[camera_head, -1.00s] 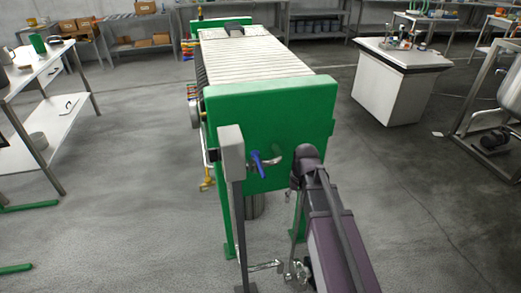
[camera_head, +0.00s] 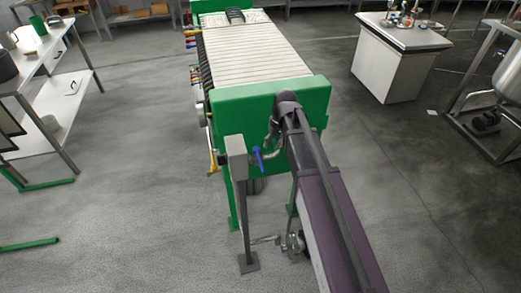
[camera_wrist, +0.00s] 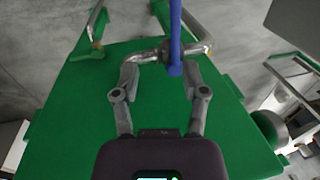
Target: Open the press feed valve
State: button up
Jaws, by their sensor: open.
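The feed valve's blue lever (camera_head: 257,159) shows at the green front plate of the filter press (camera_head: 290,94), just right of a grey post. In the wrist view the blue lever (camera_wrist: 175,38) runs from the top edge down to a bent metal pipe (camera_wrist: 148,57). My gripper (camera_wrist: 160,70) is open and empty, its two fingers spread close to the pipe and the lever's lower end. I cannot tell whether they touch. In the head view my gripper (camera_head: 270,138) is partly hidden by my arm, right beside the lever.
A grey post (camera_head: 240,195) with a box top stands left of the lever. Pipe fittings (camera_head: 293,243) sit low in front of the press. A white cabinet (camera_head: 401,62) stands right, a white table (camera_head: 50,62) left.

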aim_at(261, 161)
jog(key=r+p, duration=0.1)
jog(key=a+r, duration=0.1)
jog(key=w+r+p, duration=0.1)
jog(key=r, duration=0.1)
jog(key=shift+w+a+p, duration=0.1)
jog(key=shift+a+p, duration=0.25)
jog(key=shift+f, duration=0.1)
jog(key=a+f+b, duration=0.1)
jog(key=f+b, duration=0.8)
jog(key=a+f+b, duration=0.1)
jog(key=f+b, duration=0.3)
jog(key=shift+s+a+f+b, duration=0.15)
jog(key=shift+s+a+b, duration=0.15)
jog(key=shift+s, duration=0.1)
dwell(0.5)
grip_shut()
dwell(0.3)
